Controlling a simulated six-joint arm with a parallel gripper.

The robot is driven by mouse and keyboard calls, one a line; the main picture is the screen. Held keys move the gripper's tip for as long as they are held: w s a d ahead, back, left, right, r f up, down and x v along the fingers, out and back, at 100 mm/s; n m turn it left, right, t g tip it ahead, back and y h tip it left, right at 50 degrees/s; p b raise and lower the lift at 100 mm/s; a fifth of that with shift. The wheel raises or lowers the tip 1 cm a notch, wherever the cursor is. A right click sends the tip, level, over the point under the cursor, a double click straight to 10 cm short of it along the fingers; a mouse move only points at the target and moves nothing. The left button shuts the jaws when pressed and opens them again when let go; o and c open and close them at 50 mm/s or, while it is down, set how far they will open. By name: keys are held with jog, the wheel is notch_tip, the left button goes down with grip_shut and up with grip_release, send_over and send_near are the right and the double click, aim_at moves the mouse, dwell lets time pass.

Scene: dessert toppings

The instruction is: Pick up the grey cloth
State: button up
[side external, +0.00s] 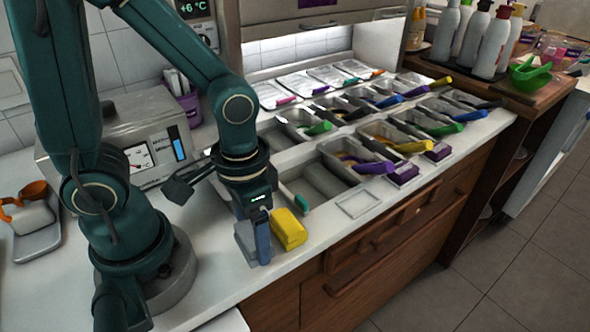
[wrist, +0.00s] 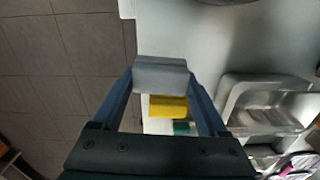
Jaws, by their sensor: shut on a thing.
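The grey cloth (wrist: 160,75) looks like a thick folded block between my fingertips in the wrist view. My gripper (wrist: 160,82) is shut on it, one finger at each side. In the side external view my gripper (side external: 252,250) points down at the front of the white counter, and part of the grey cloth (side external: 242,238) shows beside the blue finger, which hides the rest. I cannot tell whether the cloth touches the counter.
A yellow block (side external: 289,229) lies just right of my gripper, with a green item (side external: 302,203) behind it. Metal topping bins (side external: 325,180) with coloured scoops fill the counter to the right. The counter's front edge is close. A metal machine (side external: 130,135) stands behind my arm.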

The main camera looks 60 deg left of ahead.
jog(key=s+a+r, duration=0.1)
jog(key=a+r, duration=0.6)
jog(key=a, duration=0.4)
jog(key=shift+s+a+r, duration=0.2)
jog(key=shift+a+r, duration=0.1)
jog(key=shift+r, duration=0.1)
